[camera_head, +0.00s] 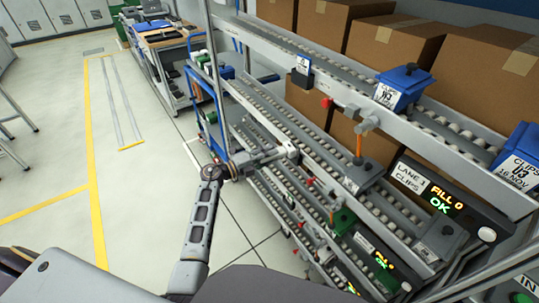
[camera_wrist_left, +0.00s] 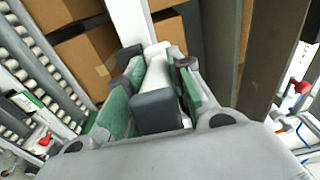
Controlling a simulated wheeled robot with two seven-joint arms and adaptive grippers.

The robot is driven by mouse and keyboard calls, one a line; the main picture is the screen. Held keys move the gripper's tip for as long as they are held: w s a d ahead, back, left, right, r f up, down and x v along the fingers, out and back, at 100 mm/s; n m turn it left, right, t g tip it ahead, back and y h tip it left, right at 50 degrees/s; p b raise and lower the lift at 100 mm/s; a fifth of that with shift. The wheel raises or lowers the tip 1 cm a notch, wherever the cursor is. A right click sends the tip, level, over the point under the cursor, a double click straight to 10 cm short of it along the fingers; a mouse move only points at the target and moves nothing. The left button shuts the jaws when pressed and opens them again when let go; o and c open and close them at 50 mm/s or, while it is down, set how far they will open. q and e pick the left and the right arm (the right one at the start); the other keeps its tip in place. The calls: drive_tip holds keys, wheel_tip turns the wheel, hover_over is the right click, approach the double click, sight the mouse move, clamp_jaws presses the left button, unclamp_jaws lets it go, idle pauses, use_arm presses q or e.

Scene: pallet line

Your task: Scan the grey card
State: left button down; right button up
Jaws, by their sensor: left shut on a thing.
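My left gripper (camera_head: 284,152) reaches right from my arm, close beside the roller rack. In the left wrist view my left gripper (camera_wrist_left: 160,85) has green-lined fingers shut on a pale grey thing (camera_wrist_left: 156,76). A dark grey block (camera_wrist_left: 157,111) shows at its near end; I cannot tell whether it is part of that thing. The fingers hide much of what is held, and I cannot tell whether it is the grey card. No separate loose grey card can be made out. My right gripper is not in view.
The roller rack (camera_head: 262,42) fills the right side, with blue clip bins (camera_head: 402,87), a grey bin (camera_head: 362,178) and a lit display (camera_head: 446,203) reading "FILL 0 OK". Cardboard boxes (camera_head: 395,42) stand behind. A workbench (camera_head: 165,38) is at the back.

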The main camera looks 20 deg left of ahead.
use_arm(q)
drive_tip(key=shift+p+v, duration=0.4)
drive_tip(key=shift+v, duration=0.85)
drive_tip(key=shift+s+a, duration=0.25)
drive_tip(key=shift+a, duration=0.25)
drive_tip(key=shift+s+a+p, duration=0.3)
drive_tip(key=shift+s+a, duration=0.05)
drive_tip(key=shift+a, duration=0.05)
drive_tip(key=shift+p+v, duration=0.3)
drive_tip(key=shift+v, duration=1.25)
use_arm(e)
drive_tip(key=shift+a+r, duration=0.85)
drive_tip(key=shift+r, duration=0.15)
use_arm(q)
drive_tip(key=shift+a, duration=0.25)
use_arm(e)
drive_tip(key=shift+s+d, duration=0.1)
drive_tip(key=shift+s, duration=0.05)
